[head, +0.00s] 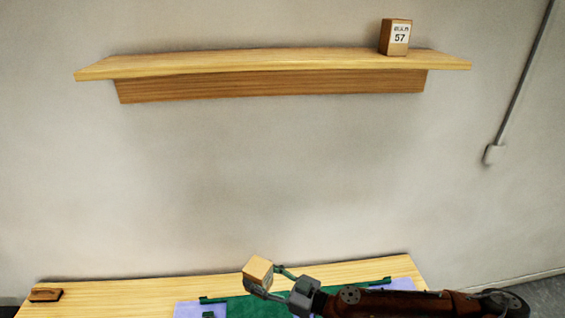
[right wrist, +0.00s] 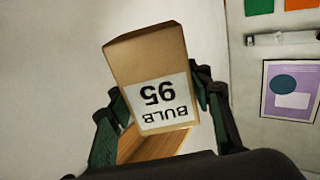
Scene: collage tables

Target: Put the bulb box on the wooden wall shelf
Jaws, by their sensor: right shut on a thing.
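The bulb box (right wrist: 150,65) is a brown carton with a white label reading "BULB 95", upside down in the right wrist view. In the head view the bulb box (head: 257,270) is tilted, at the fingertips of my right gripper (head: 268,281), in front of the table's back part. My right gripper (right wrist: 160,110) is shut on it, with one finger on each side. The wooden wall shelf (head: 250,62) is pale wood, high on the wall, well above the gripper and box. My left gripper is not in view.
Another labelled box marked 57 (head: 396,38) stands near the shelf's right end; the shelf's left and middle are clear. Below is a wooden table (head: 120,280) with a small brown block (head: 46,295) and a green item (head: 240,306). A conduit (head: 518,80) runs down the wall at right.

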